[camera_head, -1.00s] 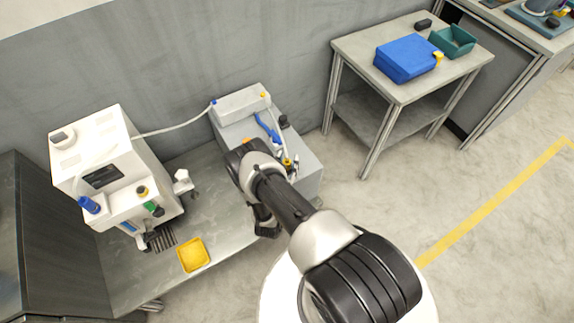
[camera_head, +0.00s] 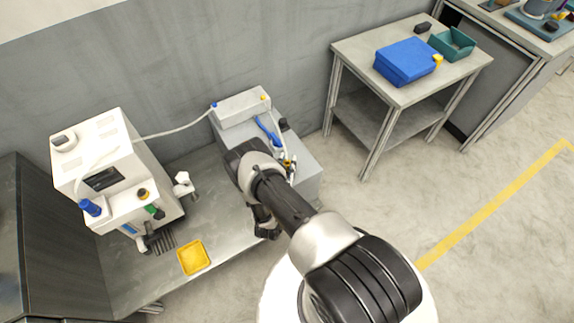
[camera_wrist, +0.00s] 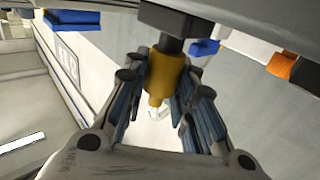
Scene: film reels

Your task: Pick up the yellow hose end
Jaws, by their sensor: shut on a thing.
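The yellow hose end (camera_wrist: 166,72) is a thick yellow collar below a dark fitting, with a pale tip, in the wrist view. My gripper (camera_wrist: 163,90) has its two fingers on either side of the collar and is shut on it. In the head view my gripper (camera_head: 265,222) hangs over the front right of the metal bench, beside the grey box. I cannot make out the held hose end there; my arm hides that area.
A white machine (camera_head: 105,165) stands on the bench at left, with a pale hose (camera_head: 172,129) running to the grey box (camera_head: 240,106). A yellow tray (camera_head: 193,257) lies at the bench front. A side table (camera_head: 355,50) holds a blue case (camera_head: 406,64) and a green bin (camera_head: 453,45).

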